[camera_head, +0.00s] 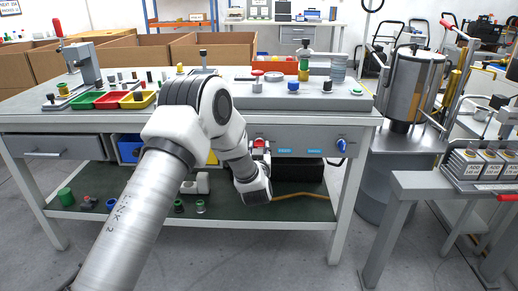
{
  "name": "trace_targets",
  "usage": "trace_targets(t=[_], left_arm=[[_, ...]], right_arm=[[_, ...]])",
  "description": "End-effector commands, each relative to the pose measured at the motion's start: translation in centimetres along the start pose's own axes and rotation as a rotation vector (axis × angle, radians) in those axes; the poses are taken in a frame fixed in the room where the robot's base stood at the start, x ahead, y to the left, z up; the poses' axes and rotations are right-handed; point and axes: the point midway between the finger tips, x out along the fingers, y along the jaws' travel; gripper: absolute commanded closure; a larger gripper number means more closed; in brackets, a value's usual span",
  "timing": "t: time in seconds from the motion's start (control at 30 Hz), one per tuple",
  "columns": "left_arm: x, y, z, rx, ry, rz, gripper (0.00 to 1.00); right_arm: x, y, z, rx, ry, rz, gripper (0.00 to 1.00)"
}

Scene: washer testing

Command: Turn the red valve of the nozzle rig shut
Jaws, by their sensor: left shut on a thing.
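The nozzle rig is a grey unit at the workbench, with a front panel (310,137) below the bench top. The red valve (259,143) shows as a small red patch on this panel, left of a blue knob (341,146). My left arm reaches in from the lower left. My left gripper (261,157) is at the red valve and shut on it. The fingers and the arm's wrist hide most of the valve, so its exact angle cannot be told. My right gripper is not in view.
The workbench (120,121) holds red, green and yellow trays (138,99) and several small parts. Cardboard boxes (213,47) stand behind it. A metal tank (413,88) and a side table (448,188) are on the right. The floor in front is clear.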

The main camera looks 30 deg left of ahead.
Motion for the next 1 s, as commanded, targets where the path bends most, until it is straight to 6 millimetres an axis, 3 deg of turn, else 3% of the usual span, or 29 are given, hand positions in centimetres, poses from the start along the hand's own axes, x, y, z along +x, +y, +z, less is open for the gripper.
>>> trace_targets(t=[0.37,1.0], left_arm=[[0.1,-0.1,0.0,-0.136,0.001,-0.001,0.97],[0.1,-0.3,0.3,-0.714,0.002,0.000,0.97]], right_arm=[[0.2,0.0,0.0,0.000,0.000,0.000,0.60],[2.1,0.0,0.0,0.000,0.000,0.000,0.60]])
